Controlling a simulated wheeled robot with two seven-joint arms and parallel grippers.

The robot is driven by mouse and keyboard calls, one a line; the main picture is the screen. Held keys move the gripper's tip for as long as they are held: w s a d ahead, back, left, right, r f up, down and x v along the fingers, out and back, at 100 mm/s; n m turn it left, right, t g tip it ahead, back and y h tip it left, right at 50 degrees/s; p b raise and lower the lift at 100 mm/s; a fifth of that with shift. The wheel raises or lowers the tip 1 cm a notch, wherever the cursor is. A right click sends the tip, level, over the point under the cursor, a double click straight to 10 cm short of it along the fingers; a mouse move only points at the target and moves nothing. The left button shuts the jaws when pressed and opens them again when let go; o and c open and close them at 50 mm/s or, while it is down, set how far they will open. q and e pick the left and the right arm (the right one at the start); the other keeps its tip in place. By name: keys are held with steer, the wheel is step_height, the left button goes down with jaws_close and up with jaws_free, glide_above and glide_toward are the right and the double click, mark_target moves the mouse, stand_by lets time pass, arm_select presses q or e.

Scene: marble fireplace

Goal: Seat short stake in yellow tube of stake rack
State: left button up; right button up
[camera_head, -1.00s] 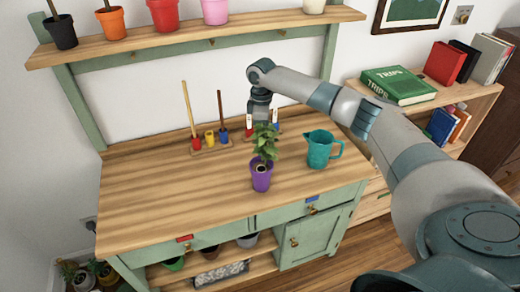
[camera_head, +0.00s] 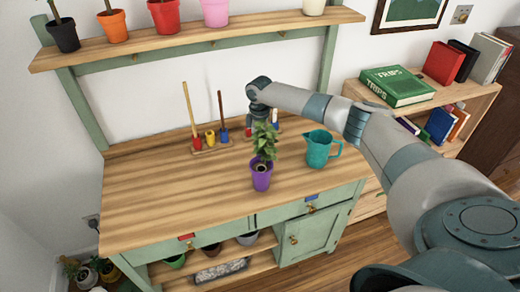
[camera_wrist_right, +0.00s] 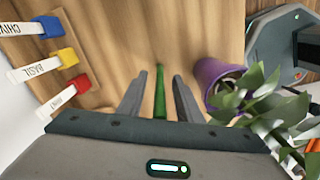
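The stake rack (camera_head: 212,149) stands at the back of the bench. Its red tube (camera_head: 197,143) holds a long tan stake, and its blue tube (camera_head: 223,135) holds a brown stake. Its yellow tube (camera_head: 210,138) looks empty. My right gripper (camera_head: 258,122) is low over the bench behind the potted plant, its fingertips hidden there in the head view. In the right wrist view my right gripper (camera_wrist_right: 158,75) is open, its fingers on either side of a thin green stake (camera_wrist_right: 160,92), with a gap on each side. My left gripper is out of view.
A purple pot (camera_head: 261,180) with a leafy plant stands close to the right gripper. A teal pitcher (camera_head: 319,149) stands to its right. Red, yellow and blue blocks with labels (camera_wrist_right: 64,57) sit beside the gripper. The bench's front left is clear.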

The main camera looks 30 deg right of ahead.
jaws_close()
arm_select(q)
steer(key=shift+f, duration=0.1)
arm_select(e)
steer(key=shift+r, duration=0.15)
step_height(320, 180, up, 9)
steer(key=shift+f+b, duration=0.2)
steer(key=shift+b, duration=1.05)
steer(key=shift+r, duration=0.55)
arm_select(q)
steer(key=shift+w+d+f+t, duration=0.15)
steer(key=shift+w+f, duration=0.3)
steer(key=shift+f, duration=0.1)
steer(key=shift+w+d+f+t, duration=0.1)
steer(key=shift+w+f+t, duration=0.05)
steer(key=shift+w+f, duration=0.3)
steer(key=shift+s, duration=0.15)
